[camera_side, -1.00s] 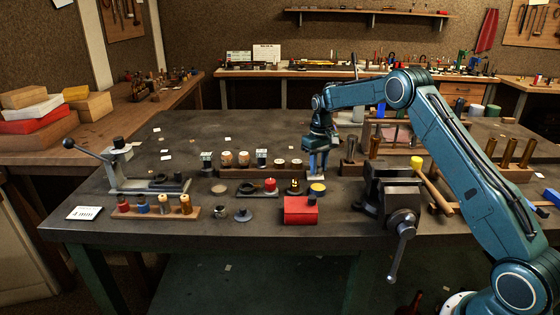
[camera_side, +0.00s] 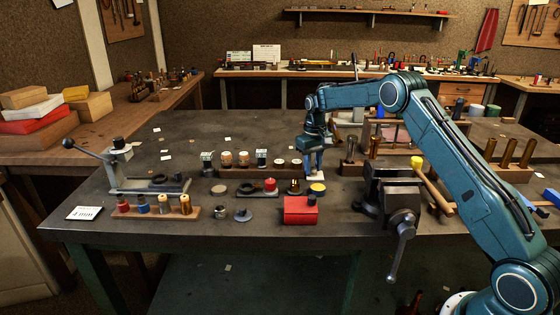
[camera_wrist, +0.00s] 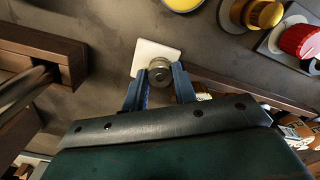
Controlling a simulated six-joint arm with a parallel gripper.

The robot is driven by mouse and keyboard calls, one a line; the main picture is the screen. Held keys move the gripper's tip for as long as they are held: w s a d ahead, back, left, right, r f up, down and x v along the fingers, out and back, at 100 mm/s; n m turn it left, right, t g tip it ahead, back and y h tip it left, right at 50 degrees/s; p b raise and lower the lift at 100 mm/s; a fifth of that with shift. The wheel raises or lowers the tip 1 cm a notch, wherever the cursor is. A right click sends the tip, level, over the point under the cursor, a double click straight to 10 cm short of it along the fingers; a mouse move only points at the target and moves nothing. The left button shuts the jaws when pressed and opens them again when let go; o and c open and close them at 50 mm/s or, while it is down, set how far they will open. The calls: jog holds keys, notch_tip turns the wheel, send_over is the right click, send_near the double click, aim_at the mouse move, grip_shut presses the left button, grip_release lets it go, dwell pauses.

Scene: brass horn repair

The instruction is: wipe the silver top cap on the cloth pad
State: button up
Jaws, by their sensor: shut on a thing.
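My gripper (camera_side: 314,170) points down over the bench behind the yellow-topped tin. In the wrist view its blue fingers (camera_wrist: 160,88) are shut on the silver top cap (camera_wrist: 159,70), a small round metal piece with a dark centre. The white cloth pad (camera_wrist: 153,50) lies flat on the bench under the cap, which overlaps the pad's near edge in that view. I cannot tell whether cap and pad touch. In the side view a small part of the pad (camera_side: 316,178) shows below the fingers, and the cap is too small to make out there.
The yellow-topped tin (camera_side: 318,189), a brass piece (camera_side: 294,187) and a red knob (camera_side: 270,185) stand close in front. A red box (camera_side: 300,210) is nearer. A wooden block with rods (camera_side: 352,165) and a vise (camera_side: 395,190) stand to the right.

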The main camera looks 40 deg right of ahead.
jog(key=shift+s+d, duration=0.65)
dwell(0.3)
jog(key=shift+a, duration=0.1)
jog(key=shift+w+a, duration=0.45)
jog(key=shift+w, duration=0.05)
jog(key=shift+w+a, duration=0.2)
jog(key=shift+w, duration=0.05)
jog(key=shift+s+d, duration=0.15)
jog(key=shift+s, duration=0.05)
dwell(0.3)
jog(key=shift+s+d, duration=0.2)
